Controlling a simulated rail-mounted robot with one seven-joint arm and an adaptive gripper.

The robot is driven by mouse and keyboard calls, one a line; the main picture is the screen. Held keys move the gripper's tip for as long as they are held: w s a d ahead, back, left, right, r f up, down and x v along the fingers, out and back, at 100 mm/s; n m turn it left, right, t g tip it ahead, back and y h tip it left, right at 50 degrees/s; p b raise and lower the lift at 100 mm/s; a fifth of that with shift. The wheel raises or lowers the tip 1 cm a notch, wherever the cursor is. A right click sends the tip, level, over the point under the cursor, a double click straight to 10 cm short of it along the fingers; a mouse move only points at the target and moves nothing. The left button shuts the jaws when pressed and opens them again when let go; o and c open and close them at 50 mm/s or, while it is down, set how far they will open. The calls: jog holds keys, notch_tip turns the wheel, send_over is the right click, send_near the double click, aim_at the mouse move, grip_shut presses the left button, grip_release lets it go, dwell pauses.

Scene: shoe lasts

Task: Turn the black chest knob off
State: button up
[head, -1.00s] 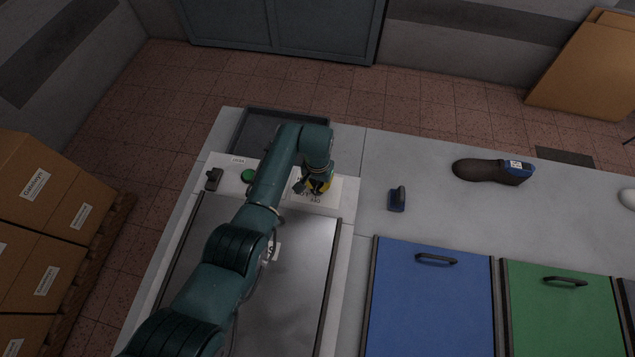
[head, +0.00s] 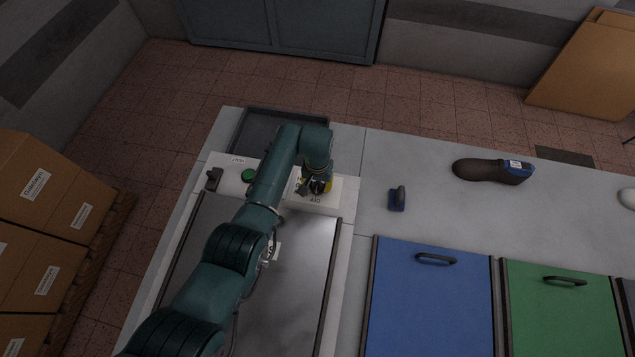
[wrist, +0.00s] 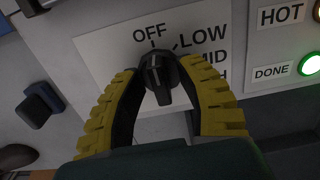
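The black chest knob (wrist: 158,76) sits on a white label plate printed OFF, LOW, MID and a partly hidden last word. Its ridge runs nearly upright in the wrist view, and a small light mark at its top end points at the line under OFF. My gripper (wrist: 159,72) has yellow ribbed fingers on both sides of the knob, with the tips closed against it. In the head view my gripper (head: 319,184) is low over the white control panel (head: 325,201), and the knob is hidden beneath it.
A lit green DONE button (wrist: 310,64) is right of the knob, under a HOT label. A blue lid (head: 430,300) and a green lid (head: 565,315) stand at right.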

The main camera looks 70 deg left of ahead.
aim_at(317, 184)
jog(key=shift+r, duration=0.15)
notch_tip(317, 184, up, 12)
dwell(0.5)
dwell(0.4)
